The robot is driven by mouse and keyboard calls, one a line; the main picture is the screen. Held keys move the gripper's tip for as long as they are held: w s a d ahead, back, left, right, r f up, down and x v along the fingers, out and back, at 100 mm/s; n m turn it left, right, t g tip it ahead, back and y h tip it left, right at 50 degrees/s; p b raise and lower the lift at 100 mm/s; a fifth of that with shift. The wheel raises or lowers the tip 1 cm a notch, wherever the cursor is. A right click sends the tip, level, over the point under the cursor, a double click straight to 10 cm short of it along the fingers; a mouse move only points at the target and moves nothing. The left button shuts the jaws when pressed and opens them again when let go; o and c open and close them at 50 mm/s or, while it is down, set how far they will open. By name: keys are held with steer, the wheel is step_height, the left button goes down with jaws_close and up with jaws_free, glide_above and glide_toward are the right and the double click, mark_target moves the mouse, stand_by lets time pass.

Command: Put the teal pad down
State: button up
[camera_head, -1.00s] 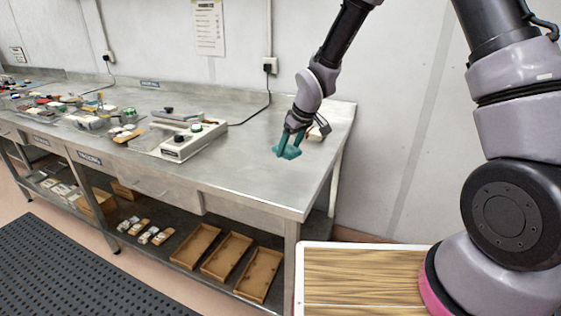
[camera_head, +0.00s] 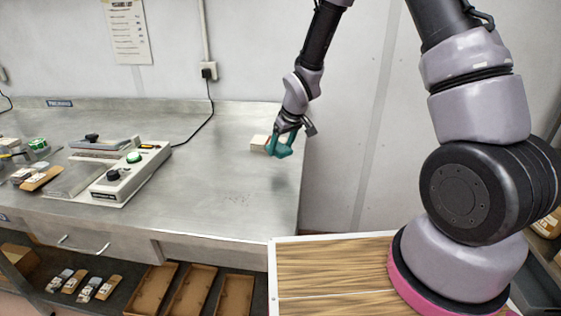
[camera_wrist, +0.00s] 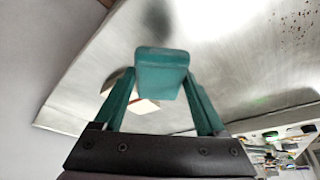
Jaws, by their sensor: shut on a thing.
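The teal pad (camera_wrist: 162,70) is a small rounded block between the teal fingers of my gripper (camera_wrist: 165,95) in the wrist view. My gripper is shut on it. In the head view my gripper (camera_head: 281,145) hangs over the right end of the steel bench (camera_head: 215,195), with the teal pad (camera_head: 280,151) at its tip. The pad looks to be above the bench top, but the exact gap cannot be told. In the wrist view the fingers hide part of the bench below.
A cream block (camera_head: 259,143) lies on the bench just left of my gripper. A control box (camera_head: 130,173) with a green button, a cable and small parts stand further left. The bench's middle right is clear, with faint specks. Brown trays (camera_head: 190,290) sit on the shelf below.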

mark_target(279, 168)
steer(key=shift+f, duration=2.75)
steer(key=shift+f, duration=0.2)
steer(key=o, duration=1.6)
steer(key=shift+c, duration=0.2)
steer(key=shift+s, duration=0.1)
steer(key=shift+f, duration=0.1)
steer(key=shift+a, duration=0.1)
